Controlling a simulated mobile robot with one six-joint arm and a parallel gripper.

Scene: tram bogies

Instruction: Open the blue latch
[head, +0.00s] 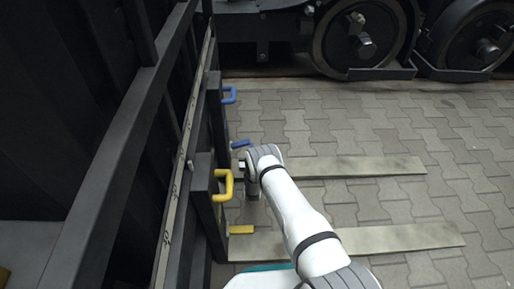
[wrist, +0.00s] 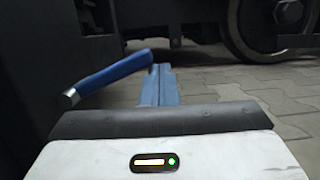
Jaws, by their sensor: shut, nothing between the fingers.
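The blue latch lever (head: 240,144) shows in the head view low on the dark panel's edge, sticking out to the right, below a blue handle (head: 229,95). In the wrist view the lever (wrist: 112,75) slants up to the right from a silver end at left. My gripper (head: 248,164) is just on the near side of the lever in the head view; its fingertips are hard to make out there. In the wrist view my gripper's bluish fingers (wrist: 159,85) are together and empty, by the lever's right end. I cannot tell whether they touch it.
A yellow handle (head: 223,186) and a yellow lever (head: 241,229) are on the nearer part of the dark panel (head: 130,130). Two flat strips (head: 350,167) lie on the paving. Bogie wheels (head: 362,42) stand at the back right. The paving to the right is open.

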